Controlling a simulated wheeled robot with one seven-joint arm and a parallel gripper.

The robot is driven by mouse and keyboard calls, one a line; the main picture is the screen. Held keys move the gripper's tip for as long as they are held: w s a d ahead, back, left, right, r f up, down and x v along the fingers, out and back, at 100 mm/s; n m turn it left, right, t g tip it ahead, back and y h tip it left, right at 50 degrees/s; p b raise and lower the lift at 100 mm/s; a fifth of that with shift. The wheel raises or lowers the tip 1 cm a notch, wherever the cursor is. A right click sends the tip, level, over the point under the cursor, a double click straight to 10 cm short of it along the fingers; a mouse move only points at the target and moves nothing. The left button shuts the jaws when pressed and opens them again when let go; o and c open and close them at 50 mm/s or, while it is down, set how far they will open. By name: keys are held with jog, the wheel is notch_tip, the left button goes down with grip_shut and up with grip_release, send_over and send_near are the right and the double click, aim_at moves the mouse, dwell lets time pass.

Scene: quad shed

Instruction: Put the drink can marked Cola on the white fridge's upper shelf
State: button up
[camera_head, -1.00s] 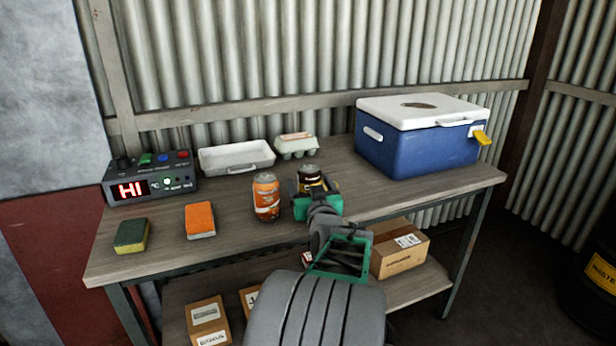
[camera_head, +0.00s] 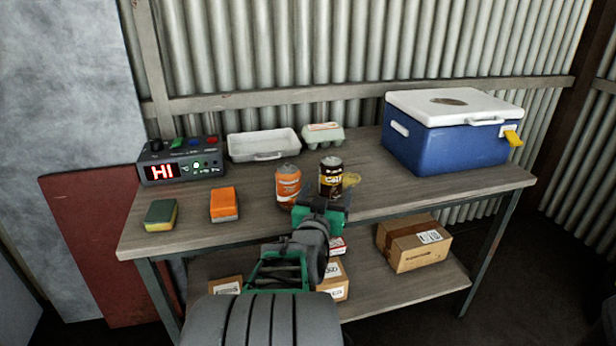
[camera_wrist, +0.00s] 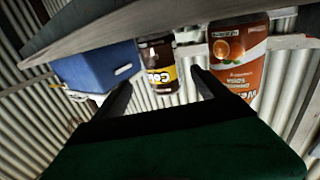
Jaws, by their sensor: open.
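The Cola can (camera_head: 331,172), dark with a yellow and white label, stands upright on the workbench. In the wrist view, which is upside down, the Cola can (camera_wrist: 160,62) shows beyond and between the two dark fingers. My gripper (camera_head: 322,200) is open and empty at the bench's front side, just in front of the cans; its fingers (camera_wrist: 161,82) are spread. An orange soda can (camera_head: 288,183) stands close to the left of the Cola; it also shows in the wrist view (camera_wrist: 238,60). No white fridge is in view.
A yellow item (camera_head: 351,180) shows behind the Cola. Cardboard boxes (camera_head: 413,245) lie below.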

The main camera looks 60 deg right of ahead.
aim_at(331, 177)
jog(key=shift+d, duration=0.45)
jog(key=x, duration=0.4)
jog(key=b+x, duration=0.1)
jog(key=x, duration=0.2)
jog(key=shift+w+a+f, duration=0.1)
jog(key=shift+w+f, duration=0.25)
jog(key=c, duration=1.8)
jog(key=shift+r, duration=0.1)
grip_shut()
